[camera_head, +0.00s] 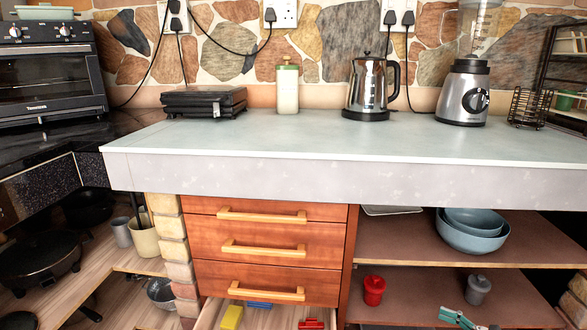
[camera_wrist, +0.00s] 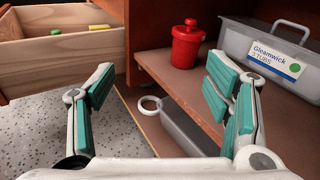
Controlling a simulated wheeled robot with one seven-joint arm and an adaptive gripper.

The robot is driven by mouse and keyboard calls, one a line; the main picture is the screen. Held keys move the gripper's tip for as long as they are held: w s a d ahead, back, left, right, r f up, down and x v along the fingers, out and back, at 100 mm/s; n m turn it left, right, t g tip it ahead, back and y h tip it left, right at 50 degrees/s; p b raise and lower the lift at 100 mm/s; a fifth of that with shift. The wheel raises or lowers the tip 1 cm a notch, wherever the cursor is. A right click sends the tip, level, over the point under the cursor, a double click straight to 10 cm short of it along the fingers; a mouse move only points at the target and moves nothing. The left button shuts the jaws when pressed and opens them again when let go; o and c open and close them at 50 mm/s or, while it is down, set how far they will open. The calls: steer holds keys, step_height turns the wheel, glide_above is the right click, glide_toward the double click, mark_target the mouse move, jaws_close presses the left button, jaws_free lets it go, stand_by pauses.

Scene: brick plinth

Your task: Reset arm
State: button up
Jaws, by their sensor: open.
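My gripper (camera_wrist: 160,98) is open, with its teal-padded fingers wide apart and nothing held between them. In the wrist view it faces the lower shelf and the open drawer. In the head view a teal-padded part of my gripper (camera_head: 462,319) shows at the bottom edge, in front of the lower right shelf. The rest of my arm is out of the head view.
The bottom drawer (camera_wrist: 60,48) is pulled out, holding a few small things. A red lidded pot (camera_wrist: 187,47) and a grey bin labelled Gleamwick (camera_wrist: 258,78) stand on the shelf. A grey ring-handled object (camera_wrist: 190,133) lies lower. The countertop (camera_head: 330,140) overhangs the drawers.

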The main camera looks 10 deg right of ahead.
steer(key=a+r+n+g+h, duration=0.1)
steer(key=a+r+n+g, duration=0.55)
steer(key=a+r, duration=0.4)
steer(key=a+r+n+g, duration=0.6)
steer(key=a+r+n, duration=0.1)
steer(key=r, duration=0.6)
steer(key=s+a+r+n+g+h, duration=0.3)
steer(key=s+a+r+n+h, duration=0.2)
steer(key=s+a+r, duration=0.65)
steer(key=s+a+r+n+t+h, duration=0.1)
steer(key=s+a+r+n+h, duration=0.2)
steer(key=s, duration=0.7)
steer(key=s+r+n+t+h, duration=0.15)
steer(key=s+n, duration=0.35)
steer(key=s, duration=0.5)
step_height(320, 180, up, 33)
steer(key=t+p, duration=0.4)
steer(key=p, duration=2.8)
steer(key=shift+d+r+h, duration=0.15)
steer(key=shift+d+h, duration=0.05)
steer(key=shift+h, duration=0.15)
